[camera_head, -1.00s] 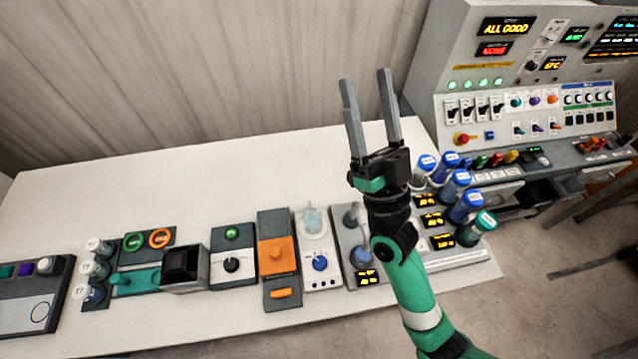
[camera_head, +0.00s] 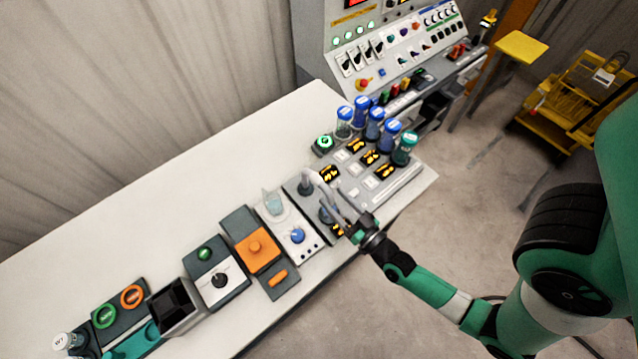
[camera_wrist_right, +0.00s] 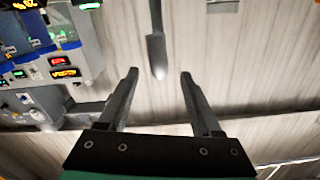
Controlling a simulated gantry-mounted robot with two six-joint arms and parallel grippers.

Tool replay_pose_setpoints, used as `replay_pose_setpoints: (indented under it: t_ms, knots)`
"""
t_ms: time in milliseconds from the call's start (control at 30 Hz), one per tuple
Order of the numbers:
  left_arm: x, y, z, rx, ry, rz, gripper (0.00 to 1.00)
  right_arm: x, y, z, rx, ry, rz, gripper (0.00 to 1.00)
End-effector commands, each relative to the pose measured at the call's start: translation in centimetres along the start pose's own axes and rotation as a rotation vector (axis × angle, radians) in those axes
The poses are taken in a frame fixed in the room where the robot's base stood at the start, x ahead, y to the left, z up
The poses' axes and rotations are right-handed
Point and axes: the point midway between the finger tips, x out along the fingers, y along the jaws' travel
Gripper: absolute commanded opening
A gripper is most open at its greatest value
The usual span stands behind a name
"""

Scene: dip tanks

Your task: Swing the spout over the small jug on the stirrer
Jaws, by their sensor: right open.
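The stirrer (camera_head: 302,248) is a white unit with a blue knob, and the small clear jug (camera_head: 273,204) stands on its far end. The grey spout (camera_head: 306,186) rises from the dark unit just right of the stirrer, not over the jug. My right gripper (camera_head: 326,193) is open, its fingers reaching low over that unit beside the spout; the overlap hides whether they touch. In the right wrist view a grey rod with a rounded end (camera_wrist_right: 157,58), which looks like the spout, lies beyond and between the open fingertips. My left gripper is not in view.
Several capped bottles (camera_head: 374,125) stand right of the spout's unit, beside lit displays. An orange-topped unit (camera_head: 254,247) sits left of the stirrer. The white table (camera_head: 150,225) is bare behind the row of units. A control console (camera_head: 400,45) stands at the back.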

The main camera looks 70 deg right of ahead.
Motion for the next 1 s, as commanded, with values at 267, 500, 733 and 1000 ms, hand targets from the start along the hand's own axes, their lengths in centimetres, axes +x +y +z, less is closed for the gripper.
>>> replay_pose_setpoints:
  t_ms: [267,500,733,1000]
  knots:
    - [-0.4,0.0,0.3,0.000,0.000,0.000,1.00,5.7,0.0,0.0,-0.001,0.002,0.000,0.66]
    - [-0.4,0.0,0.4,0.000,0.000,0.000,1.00,7.0,0.0,-0.1,-0.001,0.000,0.000,0.66]
    - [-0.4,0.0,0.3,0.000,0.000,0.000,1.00,6.9,0.0,-0.1,-0.001,0.000,0.000,0.53]
    - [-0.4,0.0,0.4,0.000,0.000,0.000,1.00,6.9,0.0,-0.1,-0.001,0.000,0.000,0.04]
